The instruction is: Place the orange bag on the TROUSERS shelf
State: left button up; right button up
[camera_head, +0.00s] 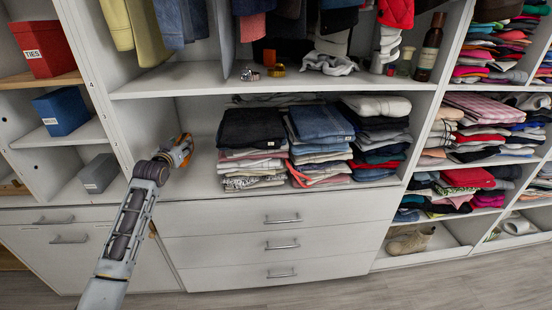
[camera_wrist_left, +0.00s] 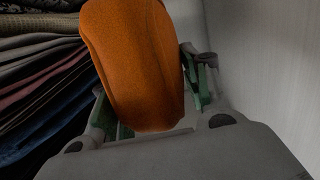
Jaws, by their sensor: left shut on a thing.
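My left gripper (camera_head: 176,152) reaches into the left end of the middle compartment, above the drawers. It is shut on the orange bag (camera_wrist_left: 136,60), which stands up between the fingers in the left wrist view. Only a small orange part of the bag (camera_head: 183,146) shows in the head view, mostly hidden by the gripper. The compartment's white shelf board (camera_head: 200,184) holds folded clothes to the right of the bag. I cannot read a TROUSERS label in either view. I cannot tell if the bag touches the board. My right gripper is not in view.
Stacks of folded clothes (camera_head: 251,127) stand right of the gripper. The shelf's left upright (camera_head: 92,75) is close to my left arm. A red TIES box (camera_head: 43,49) and a blue box (camera_head: 62,110) sit in the left cubbies. Bare board lies between gripper and stacks.

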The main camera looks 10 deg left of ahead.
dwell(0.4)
pick_arm(q)
jog(key=shift+f, duration=0.65)
notch_tip(320, 180, down, 4)
jog(key=shift+f+b, duration=0.1)
jog(key=shift+b, duration=0.65)
jog(key=shift+f, duration=0.65)
notch_tip(320, 180, down, 3)
jog(key=shift+r+b, duration=0.2)
jog(key=shift+b, duration=0.35)
jog(key=shift+f, duration=0.25)
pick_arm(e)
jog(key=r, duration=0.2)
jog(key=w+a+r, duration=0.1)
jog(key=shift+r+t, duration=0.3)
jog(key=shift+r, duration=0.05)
